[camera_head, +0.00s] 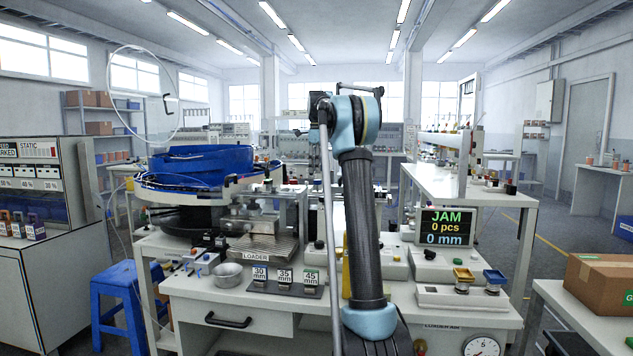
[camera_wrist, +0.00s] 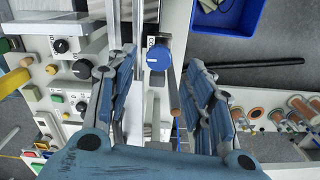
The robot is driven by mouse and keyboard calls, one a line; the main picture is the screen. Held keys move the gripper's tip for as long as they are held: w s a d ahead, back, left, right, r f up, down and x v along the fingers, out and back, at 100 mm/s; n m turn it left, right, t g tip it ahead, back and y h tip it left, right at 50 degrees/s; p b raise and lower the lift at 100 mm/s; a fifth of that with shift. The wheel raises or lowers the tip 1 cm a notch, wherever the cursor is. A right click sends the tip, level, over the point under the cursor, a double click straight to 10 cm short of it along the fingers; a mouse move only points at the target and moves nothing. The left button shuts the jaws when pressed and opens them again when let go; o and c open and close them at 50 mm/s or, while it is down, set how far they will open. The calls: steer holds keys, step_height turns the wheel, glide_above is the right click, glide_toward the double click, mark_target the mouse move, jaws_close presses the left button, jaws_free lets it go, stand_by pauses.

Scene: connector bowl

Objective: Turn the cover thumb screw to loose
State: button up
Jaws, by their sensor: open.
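In the wrist view a round blue knob (camera_wrist: 158,55), which looks like the cover thumb screw, sits on a narrow pale rail. A small marked plate shows at its upper left edge. My gripper (camera_wrist: 160,70) is open, with one blue-padded finger on each side of the picture and the knob between and beyond the fingertips. Neither finger visibly touches the knob. How far the knob is turned I cannot tell. In the head view my raised arm hides the middle of the bench, and the knob and fingers cannot be made out.
A display (camera_head: 446,227) reads JAM, 0 pcs, 0 mm. The wrist view shows a blue bin (camera_wrist: 228,15) at top right and black knobs (camera_wrist: 82,68) at left.

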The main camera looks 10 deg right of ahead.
mark_target(317, 182)
steer(key=shift+f, duration=2.5)
steer(key=c, duration=1.1)
